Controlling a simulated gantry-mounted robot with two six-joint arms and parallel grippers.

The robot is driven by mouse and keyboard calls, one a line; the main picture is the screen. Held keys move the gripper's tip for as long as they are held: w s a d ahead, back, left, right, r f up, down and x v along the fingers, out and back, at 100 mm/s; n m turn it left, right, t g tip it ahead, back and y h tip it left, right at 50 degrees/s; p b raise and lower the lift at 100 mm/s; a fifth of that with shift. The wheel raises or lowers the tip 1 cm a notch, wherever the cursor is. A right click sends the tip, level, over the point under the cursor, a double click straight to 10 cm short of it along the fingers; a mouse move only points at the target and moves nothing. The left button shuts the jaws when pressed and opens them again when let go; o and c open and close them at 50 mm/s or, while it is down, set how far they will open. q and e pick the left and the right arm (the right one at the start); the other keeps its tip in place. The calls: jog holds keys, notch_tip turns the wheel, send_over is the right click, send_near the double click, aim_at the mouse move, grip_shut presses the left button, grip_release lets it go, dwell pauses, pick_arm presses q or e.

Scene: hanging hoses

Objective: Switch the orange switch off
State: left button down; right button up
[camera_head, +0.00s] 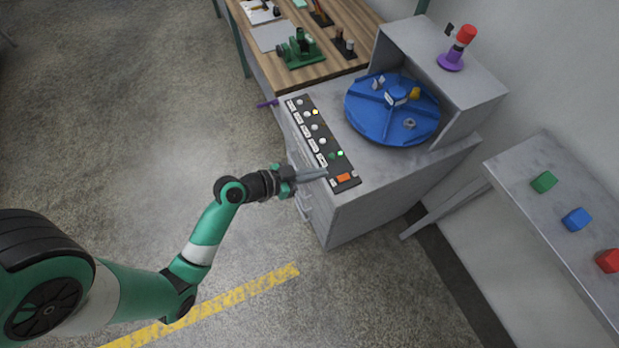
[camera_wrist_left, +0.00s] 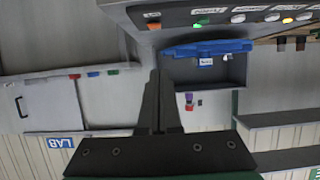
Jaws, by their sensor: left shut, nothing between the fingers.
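The orange switch (camera_head: 344,177) is at the near end of the dark control panel (camera_head: 308,138) on the grey machine's top. It also shows at the top of the left wrist view (camera_wrist_left: 152,15). I cannot tell its on or off position. My left gripper (camera_head: 324,174) is shut and empty, with its fingertips at the panel's edge just left of the switch in the head view. In the left wrist view its closed fingers (camera_wrist_left: 160,76) point up toward the panel and the switch. I cannot tell whether they touch anything. My right gripper is not in view.
Along the panel are several white knobs, a lit green lamp (camera_head: 340,153) and a lit yellow lamp (camera_head: 315,112). A blue turntable (camera_head: 392,125) lies right of the panel. A grey shelf (camera_head: 560,228) with coloured blocks stands at the right. The floor left of the machine is clear.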

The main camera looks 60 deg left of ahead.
pick_arm(q)
send_over(330, 183)
jog(key=w, duration=0.1)
notch_tip(330, 183, down, 2)
jog(key=shift+f, duration=0.15)
jog(key=f, duration=0.1)
jog(key=f+b, duration=0.1)
jog(key=f, duration=0.1)
jog(key=shift+s+b, duration=0.3)
jog(key=shift+s+a+f, duration=0.1)
jog(key=shift+s+f, duration=0.05)
jog(key=shift+f, duration=0.2)
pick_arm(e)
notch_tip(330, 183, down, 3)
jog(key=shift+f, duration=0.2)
